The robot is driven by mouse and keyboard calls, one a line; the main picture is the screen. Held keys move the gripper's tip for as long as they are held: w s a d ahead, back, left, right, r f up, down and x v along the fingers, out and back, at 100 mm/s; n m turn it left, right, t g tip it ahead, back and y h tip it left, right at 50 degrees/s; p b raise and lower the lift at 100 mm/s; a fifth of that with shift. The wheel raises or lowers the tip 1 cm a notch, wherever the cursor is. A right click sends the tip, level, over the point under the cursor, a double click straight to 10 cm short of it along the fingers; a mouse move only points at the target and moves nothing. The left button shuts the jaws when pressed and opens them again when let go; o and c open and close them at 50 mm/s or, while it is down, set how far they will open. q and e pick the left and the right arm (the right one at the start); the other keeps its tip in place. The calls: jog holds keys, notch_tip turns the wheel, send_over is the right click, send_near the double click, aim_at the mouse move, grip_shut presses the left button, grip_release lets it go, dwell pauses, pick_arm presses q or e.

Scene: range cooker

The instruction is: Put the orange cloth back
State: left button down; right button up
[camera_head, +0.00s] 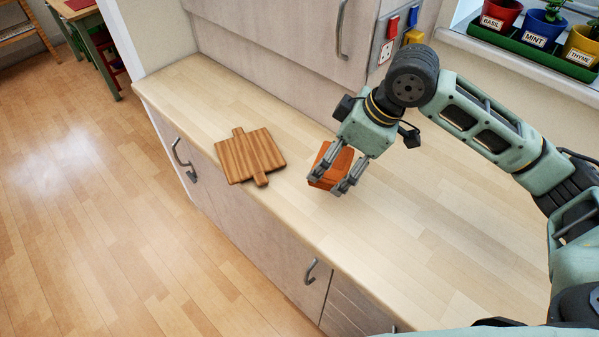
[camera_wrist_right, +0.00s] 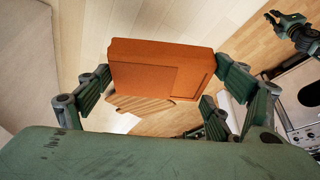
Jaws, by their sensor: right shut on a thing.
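The orange cloth (camera_head: 322,172), a folded boxy block, is between the fingers of my right gripper (camera_head: 327,183), which is shut on it. It is over the wooden worktop, to the right of a cutting board. Whether its underside touches the worktop cannot be told. In the right wrist view the cloth (camera_wrist_right: 160,68) fills the upper middle, with a finger (camera_wrist_right: 93,88) at its left side and another (camera_wrist_right: 236,78) at its right. My left gripper (camera_wrist_right: 284,22) shows small at the top right of the right wrist view, away from the cloth; its jaw state is unclear.
A striped wooden cutting board (camera_head: 250,157) lies on the worktop (camera_head: 430,225) near its front edge. Wall sockets (camera_head: 388,50) and potted herbs (camera_head: 540,25) on a sill are behind my right arm. The worktop in front of my right arm is clear.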

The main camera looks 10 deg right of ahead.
aim_at(320, 153)
jog(key=w+a+f, duration=0.1)
jog(key=w+a, duration=0.1)
jog(key=w+a+f+p, duration=0.1)
jog(key=w+a+f, duration=0.2)
jog(key=a, duration=0.1)
jog(key=shift+w+f, duration=0.35)
jog(key=shift+w, duration=0.05)
jog(key=shift+w+a+f, duration=0.1)
jog(key=shift+f, duration=0.1)
notch_tip(320, 153, down, 3)
jog(key=shift+f+p, duration=0.15)
jog(key=shift+p, duration=0.6)
jog(key=shift+f, duration=0.35)
jog(key=shift+f, duration=0.1)
jog(key=o, duration=1.2)
jog(key=b+v, duration=0.1)
jog(key=v, duration=1.1)
